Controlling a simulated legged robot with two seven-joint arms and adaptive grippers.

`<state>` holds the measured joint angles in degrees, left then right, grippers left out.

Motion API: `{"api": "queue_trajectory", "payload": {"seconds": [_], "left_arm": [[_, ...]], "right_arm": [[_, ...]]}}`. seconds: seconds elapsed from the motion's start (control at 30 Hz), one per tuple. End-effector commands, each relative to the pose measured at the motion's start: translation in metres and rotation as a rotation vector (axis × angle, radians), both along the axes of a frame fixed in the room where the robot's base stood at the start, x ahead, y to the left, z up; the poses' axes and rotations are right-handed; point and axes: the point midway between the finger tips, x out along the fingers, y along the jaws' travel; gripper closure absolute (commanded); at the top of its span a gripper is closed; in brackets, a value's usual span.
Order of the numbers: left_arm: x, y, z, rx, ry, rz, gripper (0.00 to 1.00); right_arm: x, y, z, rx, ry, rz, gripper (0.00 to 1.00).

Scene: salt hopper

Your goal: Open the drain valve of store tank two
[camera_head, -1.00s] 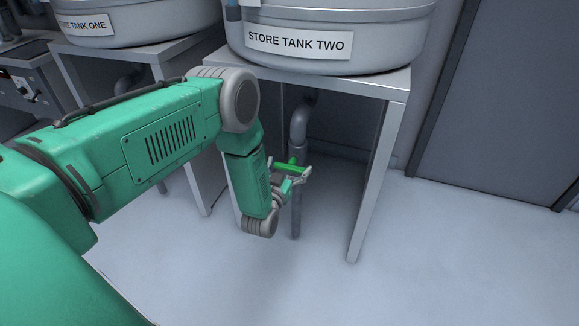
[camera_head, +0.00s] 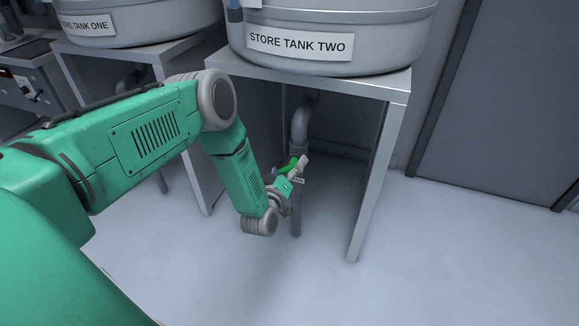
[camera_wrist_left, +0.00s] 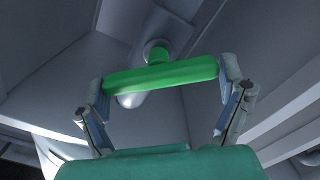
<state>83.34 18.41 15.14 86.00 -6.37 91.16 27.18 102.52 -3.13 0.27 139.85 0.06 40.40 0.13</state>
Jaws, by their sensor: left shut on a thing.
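Store tank two (camera_head: 345,60) is a round grey tank with a name label, standing on a grey table-like stand. A grey drain pipe (camera_head: 300,125) comes down beneath it, with the green valve handle (camera_head: 287,168) on it. My left gripper (camera_head: 293,168) is shut on this handle under the stand. In the left wrist view the green handle bar (camera_wrist_left: 162,75) spans between the two fingers, one at each end. Its stem meets the pipe behind it. The handle is partly hidden by the gripper in the head view. My right gripper is not in view.
Store tank one (camera_head: 130,25) stands on its own stand at the left. The stand's front right leg (camera_head: 375,185) is to the right of the gripper. The floor (camera_head: 460,260) in front and to the right is clear. A grey door (camera_head: 510,100) is at the right.

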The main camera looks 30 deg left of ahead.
Motion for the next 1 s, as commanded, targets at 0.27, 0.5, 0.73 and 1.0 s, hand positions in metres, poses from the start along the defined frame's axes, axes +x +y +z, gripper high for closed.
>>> {"api": "queue_trajectory", "payload": {"seconds": [0.27,0.5,0.73,1.0], "left_arm": [[0.000,0.002,-0.003,-0.256,-0.059,0.001,0.40],[0.000,0.003,-0.006,-0.474,-0.111,0.001,0.40],[0.000,0.003,-0.007,-0.656,-0.152,0.002,0.40],[0.000,0.003,-0.008,-0.795,-0.187,0.001,0.40]], "right_arm": [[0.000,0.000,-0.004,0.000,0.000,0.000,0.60],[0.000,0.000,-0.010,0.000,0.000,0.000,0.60],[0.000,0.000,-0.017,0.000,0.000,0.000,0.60],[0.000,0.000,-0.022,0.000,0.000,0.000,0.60]]}}
